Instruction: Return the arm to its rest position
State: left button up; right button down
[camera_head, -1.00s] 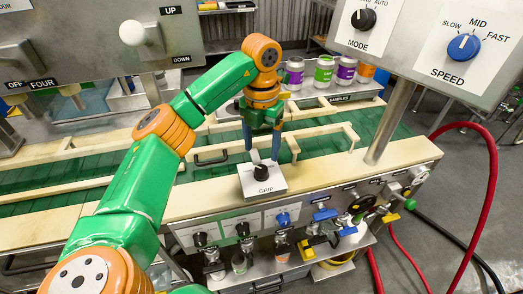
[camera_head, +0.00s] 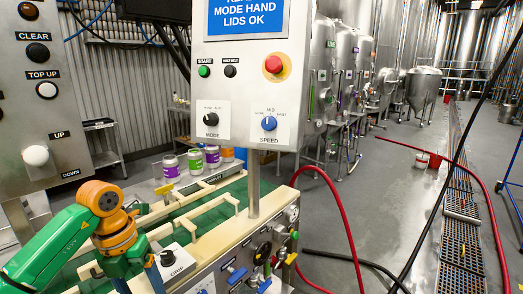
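My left arm (camera_head: 45,250), green with orange joints, comes in from the lower left. Its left gripper (camera_head: 138,283) points down at the bottom edge, left of the GRIP box. The two blue fingers stand apart with nothing seen between them; their tips are cut off by the frame edge. The white GRIP box (camera_head: 175,262) with its black knob (camera_head: 167,257) sits on the cream front rail, clear of the fingers. My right arm and gripper are not in view.
The control panel (camera_head: 252,85) on its post stands right of the arm. A button panel (camera_head: 45,150) rises at the left. Sample cans (camera_head: 195,161) stand behind the green conveyor (camera_head: 235,190). Red and black hoses cross the floor at right. Tanks stand behind.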

pick_arm(q)
jog(key=w+d+f+n+h, duration=0.1)
jog(key=w+d+f+h, duration=0.1)
jog(key=d+f+h, duration=0.5)
jog(key=w+d+n+h, duration=0.1)
jog(key=d+h, duration=0.3)
jog(key=d, duration=0.7)
jog(key=w+f+n+t+h, duration=0.2)
jog(key=w+f+n+t, duration=0.2)
jog(key=f+n+t, duration=0.45)
jog(key=s+a+f+n+t+y, duration=0.1)
jog(key=s+a+f+n+y, duration=0.4)
jog(key=f+n, duration=0.4)
jog(key=s+a+f+n+t+y, duration=0.1)
jog(key=s+a+f+n+y, duration=0.45)
jog(key=f, duration=0.55)
jog(key=s+a+f+n+g+y, duration=0.1)
jog(key=s+f+n+g, duration=0.1)
jog(key=s, duration=0.7)
jog(key=s+a+f+n+g+y, duration=0.1)
jog(key=s+f+n+g, duration=0.2)
jog(key=s+f, duration=0.3)
jog(key=s+a+f+n+g+y, duration=0.1)
jog(key=s+f+n+g, duration=0.2)
jog(key=s, duration=1.1)
jog(key=shift+s+f+g+y, duration=0.2)
jog(key=shift+f+g+y, duration=0.15)
jog(key=shift+f+g, duration=0.45)
